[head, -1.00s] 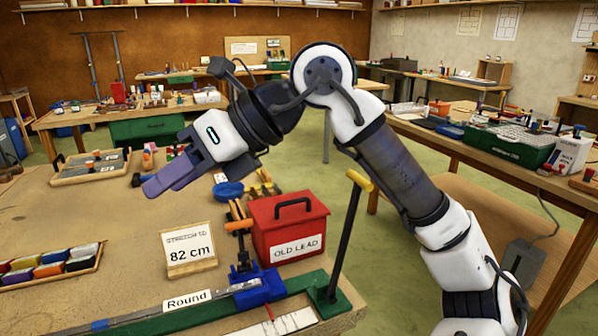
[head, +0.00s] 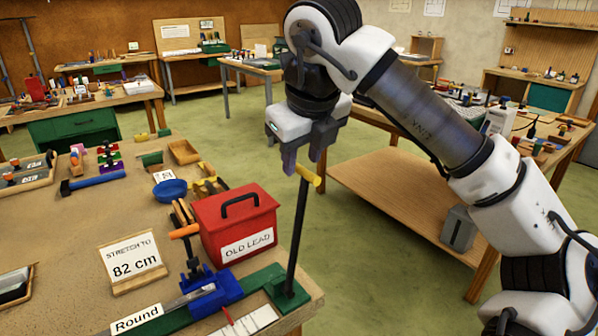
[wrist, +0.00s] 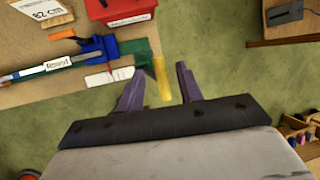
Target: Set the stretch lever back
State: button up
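The stretch lever (head: 299,235) is a black rod with a yellow cross handle on top. It stands nearly upright from the green base at the front right corner of the bench. My gripper (head: 302,170) points down just above the yellow handle, its purple fingers spread. In the wrist view the yellow handle (wrist: 162,80) lies between the two open fingers (wrist: 158,88), nearer the left one. I cannot tell whether a finger touches it. A blue clamp (head: 212,290) with an orange handle sits on the green stretcher left of the lever.
A red "OLD LEAD" box (head: 238,222) stands just behind and left of the lever. A "STRETCH TO 82 cm" card (head: 133,262) stands further left. Right of the bench edge is open green floor, then a wooden side table (head: 420,195).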

aim_at(301, 167)
jog(key=p+x, duration=0.1)
jog(key=x, duration=0.5)
jog(key=shift+c, duration=0.5)
grip_shut()
